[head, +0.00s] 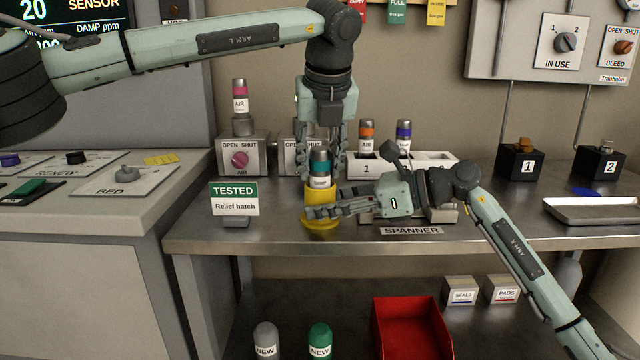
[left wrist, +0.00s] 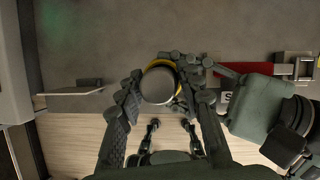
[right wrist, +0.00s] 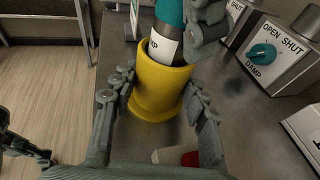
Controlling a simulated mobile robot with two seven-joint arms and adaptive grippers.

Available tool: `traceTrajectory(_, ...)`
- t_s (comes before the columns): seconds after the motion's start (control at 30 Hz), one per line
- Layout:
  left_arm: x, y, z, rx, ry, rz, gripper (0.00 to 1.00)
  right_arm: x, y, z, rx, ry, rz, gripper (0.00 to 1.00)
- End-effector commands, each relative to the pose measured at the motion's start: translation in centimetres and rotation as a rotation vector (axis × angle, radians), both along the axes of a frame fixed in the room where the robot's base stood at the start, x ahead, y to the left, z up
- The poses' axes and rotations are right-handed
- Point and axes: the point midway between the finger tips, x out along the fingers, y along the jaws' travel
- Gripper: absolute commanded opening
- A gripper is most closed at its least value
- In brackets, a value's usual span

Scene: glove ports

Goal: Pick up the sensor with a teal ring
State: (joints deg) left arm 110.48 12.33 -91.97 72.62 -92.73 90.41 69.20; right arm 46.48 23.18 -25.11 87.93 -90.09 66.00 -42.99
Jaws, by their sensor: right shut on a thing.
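The sensor with a teal ring (head: 320,170) stands upright in a yellow cup-shaped holder (head: 321,222) near the bench's front edge. Its teal part and white label show in the right wrist view (right wrist: 167,42); its round top faces the left wrist view (left wrist: 158,85). My left gripper (head: 323,173) points down from above, its open fingers on either side of the sensor, with a gap showing. My right gripper (head: 314,211) comes in from the right, low down, and is shut on the yellow holder (right wrist: 158,85). The sensor's lower end is hidden inside the holder.
A "TESTED Relief hatch" sign (head: 234,198) stands left of the holder. Behind are valve boxes (head: 240,157), a pink-ringed sensor (head: 239,103) and a white rack (head: 435,160) with orange- and purple-ringed sensors. A metal tray (head: 592,211) lies right. A red bin (head: 410,325) sits below.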

Motion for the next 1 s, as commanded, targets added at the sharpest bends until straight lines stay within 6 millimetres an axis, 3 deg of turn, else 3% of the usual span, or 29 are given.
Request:
traceTrajectory(0.03, 0.0, 0.0, 0.0, 0.0, 0.0, 0.0, 0.26, 0.0, 0.0, -0.1, -0.001, 0.001, 0.0, 0.28)
traceTrajectory(0.23, 0.0, 0.0, 0.0, 0.0, 0.0, 0.0, 0.01, 0.0, 0.0, -0.1, -0.001, 0.001, 0.0, 0.28)
traceTrajectory(0.57, 0.0, 0.0, 0.4, -0.001, -0.002, 0.001, 0.0, 0.0, 0.0, 0.0, -0.001, 0.001, 0.0, 0.28)
traceTrajectory(0.67, 0.0, -0.1, 1.5, -0.002, -0.003, 0.0, 0.0, 0.0, 0.0, 0.0, -0.001, 0.001, 0.0, 0.28)
traceTrajectory(1.0, 0.0, 0.0, 8.1, -0.002, -0.003, 0.001, 0.0, 0.0, 0.0, -0.1, -0.001, 0.001, 0.0, 0.28)
